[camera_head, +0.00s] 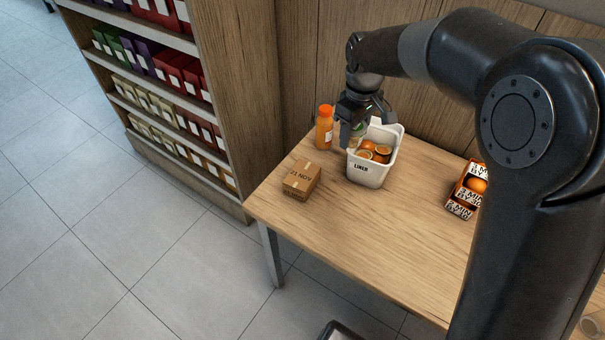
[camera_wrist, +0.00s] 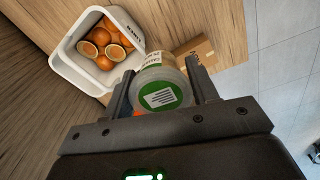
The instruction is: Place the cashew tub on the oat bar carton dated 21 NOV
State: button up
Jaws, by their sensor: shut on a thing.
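My gripper (camera_wrist: 163,92) is shut on the cashew tub (camera_wrist: 160,90), a clear round tub with a green and white label on the end facing the wrist camera. In the head view my gripper (camera_head: 356,128) is above the table, beside and partly in front of the white bin, and hides most of the tub. The oat bar carton (camera_head: 301,180) is a small brown box marked 21 NOV on the table, lower left of my gripper. Part of the carton (camera_wrist: 196,48) shows beyond the tub in the wrist view. The tub is apart from the carton.
An orange juice bottle (camera_head: 324,128) stands behind the carton. A printed box with an orange (camera_head: 463,191) is at the right. The table front (camera_head: 370,225) is clear. A stocked shelf (camera_head: 165,90) stands left.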

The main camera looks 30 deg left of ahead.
notch_tip(320, 180, down, 5)
jog(key=s+a, duration=0.1)
send_over(302, 175)
notch_tip(302, 175, down, 7)
jog(key=shift+w, duration=0.1)
jog(key=shift+f, duration=2)
jog(key=o, duration=1)
jog(key=shift+f, duration=0.15)
notch_tip(302, 175, up, 12)
jog(key=shift+r, duration=0.2)
